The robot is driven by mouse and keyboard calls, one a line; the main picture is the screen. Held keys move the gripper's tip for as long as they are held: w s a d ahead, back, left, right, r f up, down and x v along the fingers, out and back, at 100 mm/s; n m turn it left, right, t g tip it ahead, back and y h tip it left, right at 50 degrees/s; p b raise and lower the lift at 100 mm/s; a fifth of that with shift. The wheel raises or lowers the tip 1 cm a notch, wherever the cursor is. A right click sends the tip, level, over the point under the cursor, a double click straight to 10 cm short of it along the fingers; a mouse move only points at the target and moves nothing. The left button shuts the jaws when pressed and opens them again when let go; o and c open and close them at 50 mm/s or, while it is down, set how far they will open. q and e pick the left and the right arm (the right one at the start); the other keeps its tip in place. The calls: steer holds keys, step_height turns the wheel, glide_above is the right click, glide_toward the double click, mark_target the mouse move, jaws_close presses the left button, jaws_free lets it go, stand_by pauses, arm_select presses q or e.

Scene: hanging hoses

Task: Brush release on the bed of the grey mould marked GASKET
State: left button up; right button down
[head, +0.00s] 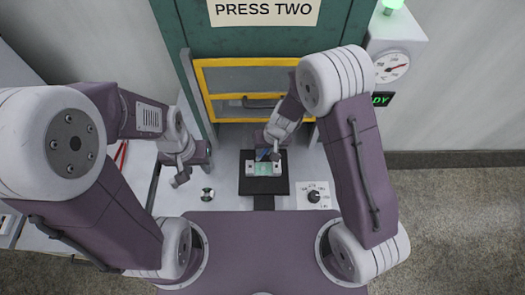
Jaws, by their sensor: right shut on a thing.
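The grey mould (251,169) sits on a black plate (263,187) on the press bed. Its middle shows a pale green bed. Any GASKET marking is too small to read. My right gripper (275,152) is over the back edge of the mould, shut on a small tool that I take for the brush. A small blue part (262,155) shows by its fingertips; I cannot tell whether it touches the bed. My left gripper (180,179) is left of the plate, apart from the mould. Its jaws are too small to tell open from shut.
The green press marked PRESS TWO (265,12) stands behind, with a yellow-framed guard (247,62). A dial plate (314,195) lies right of the mould, a round black-and-white marker (207,194) left. A gauge box (396,62) is at upper right.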

steer(key=shift+a+r+p, duration=0.1)
steer(key=shift+r+p, duration=1.75)
steer(key=shift+r, duration=0.45)
